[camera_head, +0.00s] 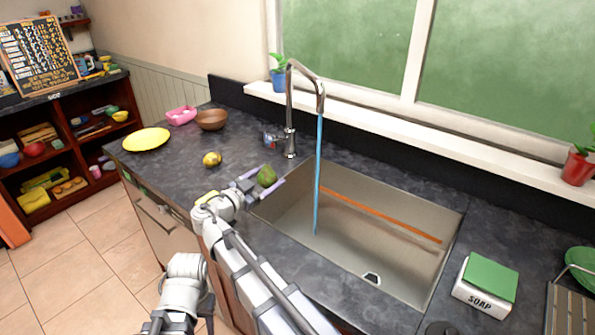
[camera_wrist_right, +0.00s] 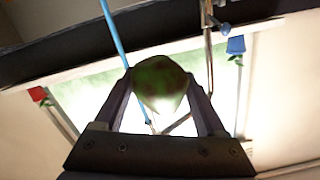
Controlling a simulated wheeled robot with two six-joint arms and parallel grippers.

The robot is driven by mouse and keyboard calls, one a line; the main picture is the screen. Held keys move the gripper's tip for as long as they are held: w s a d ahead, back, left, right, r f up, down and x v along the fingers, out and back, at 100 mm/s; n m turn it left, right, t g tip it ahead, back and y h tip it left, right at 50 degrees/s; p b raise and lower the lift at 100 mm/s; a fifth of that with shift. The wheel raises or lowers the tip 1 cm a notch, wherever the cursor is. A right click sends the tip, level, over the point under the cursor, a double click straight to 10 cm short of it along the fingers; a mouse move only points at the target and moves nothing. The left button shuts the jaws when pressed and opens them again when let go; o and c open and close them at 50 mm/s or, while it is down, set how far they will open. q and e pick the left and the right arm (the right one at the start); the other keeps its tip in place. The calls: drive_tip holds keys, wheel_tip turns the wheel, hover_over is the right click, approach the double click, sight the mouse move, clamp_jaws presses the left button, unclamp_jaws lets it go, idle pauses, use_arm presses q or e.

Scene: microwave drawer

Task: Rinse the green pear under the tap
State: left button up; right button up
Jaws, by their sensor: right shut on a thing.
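The green pear (camera_head: 267,176) is held between the fingers of my right gripper (camera_head: 262,185), just left of the sink's near-left edge. In the right wrist view the pear (camera_wrist_right: 160,84) sits between both fingers of the gripper (camera_wrist_right: 160,100), which are shut on it. The tap (camera_head: 290,110) stands behind the sink (camera_head: 375,220), and a blue stream of water (camera_head: 319,170) falls from its spout into the basin. The pear is left of the stream and apart from it. My left gripper cannot be made out; a white arm part shows at the bottom left.
A yellow fruit (camera_head: 212,159), a yellow plate (camera_head: 147,139), a brown bowl (camera_head: 211,120) and a pink dish (camera_head: 181,115) stand on the left counter. An orange strip (camera_head: 380,213) spans the sink. A soap box (camera_head: 486,285) stands right of it.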

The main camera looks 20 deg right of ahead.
drive_tip(key=s+d+r+m+g+h+p, duration=0.1)
drive_tip(key=s+r+g+p, duration=0.1)
drive_tip(key=s+r+p, duration=0.5)
drive_tip(key=shift+d+r+p, duration=0.2)
drive_tip(key=shift+r+p, duration=0.1)
drive_tip(key=shift+r, duration=0.15)
drive_tip(key=f+b+x, duration=0.2)
drive_tip(key=b+x, duration=0.1)
drive_tip(key=x, duration=1.1)
drive_tip(key=shift+w, duration=0.2)
drive_tip(key=shift+a, duration=0.1)
drive_tip(key=shift+s, duration=0.2)
drive_tip(key=shift+s+d, duration=0.25)
drive_tip(key=shift+s, duration=0.1)
